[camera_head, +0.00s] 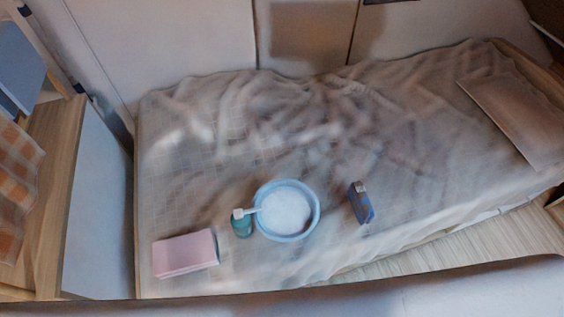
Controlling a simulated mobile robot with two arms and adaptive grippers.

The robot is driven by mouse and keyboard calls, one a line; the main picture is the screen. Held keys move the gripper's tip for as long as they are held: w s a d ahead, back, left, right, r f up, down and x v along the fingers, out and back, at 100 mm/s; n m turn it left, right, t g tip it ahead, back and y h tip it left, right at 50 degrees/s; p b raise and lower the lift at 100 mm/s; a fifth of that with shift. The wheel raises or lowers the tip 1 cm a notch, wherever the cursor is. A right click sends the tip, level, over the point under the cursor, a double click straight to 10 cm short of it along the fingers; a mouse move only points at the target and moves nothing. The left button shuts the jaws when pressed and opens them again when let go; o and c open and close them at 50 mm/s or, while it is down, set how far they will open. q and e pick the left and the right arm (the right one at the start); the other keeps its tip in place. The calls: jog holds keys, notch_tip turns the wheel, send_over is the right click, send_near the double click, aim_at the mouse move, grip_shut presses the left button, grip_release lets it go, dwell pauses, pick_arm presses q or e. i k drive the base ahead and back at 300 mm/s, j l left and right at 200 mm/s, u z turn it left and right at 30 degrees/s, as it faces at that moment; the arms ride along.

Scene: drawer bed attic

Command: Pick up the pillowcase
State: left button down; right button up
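A pink, flat, folded rectangle (184,254) lies on the near left corner of the bed. It looks like folded cloth and is the thing that best fits the pillowcase, though I cannot be sure. A flat brownish pillow (519,118) lies at the far right end of the bed. Whether it has a separate case on it cannot be told. Neither of my grippers shows in the head view, and nothing touches the pink cloth.
A teal pump bottle (242,226) stands right of the pink cloth, beside a light-blue basin (316,212) with whitish contents. A small dark-blue box (360,204) is further right. The bed (200,165) has a rumpled brownish cover. A wooden-topped cabinet (52,190) stands at left.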

aim_at(364, 210)
jog(key=z, duration=1.05)
